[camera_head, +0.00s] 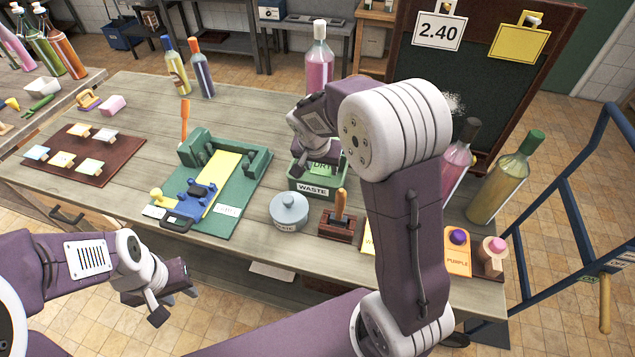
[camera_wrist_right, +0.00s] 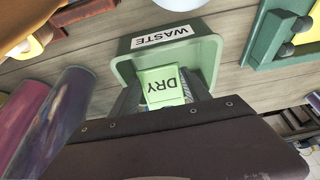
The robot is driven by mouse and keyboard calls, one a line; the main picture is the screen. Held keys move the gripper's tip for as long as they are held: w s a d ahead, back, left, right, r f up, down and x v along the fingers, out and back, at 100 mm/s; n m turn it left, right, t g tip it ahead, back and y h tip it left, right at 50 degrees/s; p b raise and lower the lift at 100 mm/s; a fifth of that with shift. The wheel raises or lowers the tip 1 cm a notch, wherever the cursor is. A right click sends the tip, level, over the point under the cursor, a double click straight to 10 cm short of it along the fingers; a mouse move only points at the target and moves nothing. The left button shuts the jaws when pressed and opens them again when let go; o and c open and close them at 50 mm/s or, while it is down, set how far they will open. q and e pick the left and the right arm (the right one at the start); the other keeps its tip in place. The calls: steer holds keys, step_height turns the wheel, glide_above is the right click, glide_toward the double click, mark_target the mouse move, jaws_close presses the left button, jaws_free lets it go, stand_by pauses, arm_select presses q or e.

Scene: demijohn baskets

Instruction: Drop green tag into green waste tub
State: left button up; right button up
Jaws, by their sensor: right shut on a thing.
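The green waste tub (camera_head: 335,187) stands on the bench, its front labelled WASTE. It also shows in the right wrist view (camera_wrist_right: 207,50). The green tag (camera_wrist_right: 162,82), printed DRY, is between the fingers of my right gripper (camera_wrist_right: 165,98). The tag is over the tub's opening, and its lower part is hidden. Whether it touches the tub is not clear. In the head view my right wrist partly covers the tub. My left gripper (camera_head: 172,300) is empty, its fingers apart, in front of the bench and away from the tub.
A pink bottle (camera_head: 319,65) stands behind, and more bottles (camera_head: 505,180) stand right.

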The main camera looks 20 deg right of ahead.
steer(key=shift+f, duration=0.6)
arm_select(q)
steer(key=shift+f, duration=0.35)
arm_select(e)
steer(key=shift+r, duration=0.1)
steer(key=o, duration=1.4)
steer(key=shift+c, duration=0.2)
arm_select(q)
steer(key=shift+r, duration=0.25)
arm_select(e)
steer(key=v, duration=0.9)
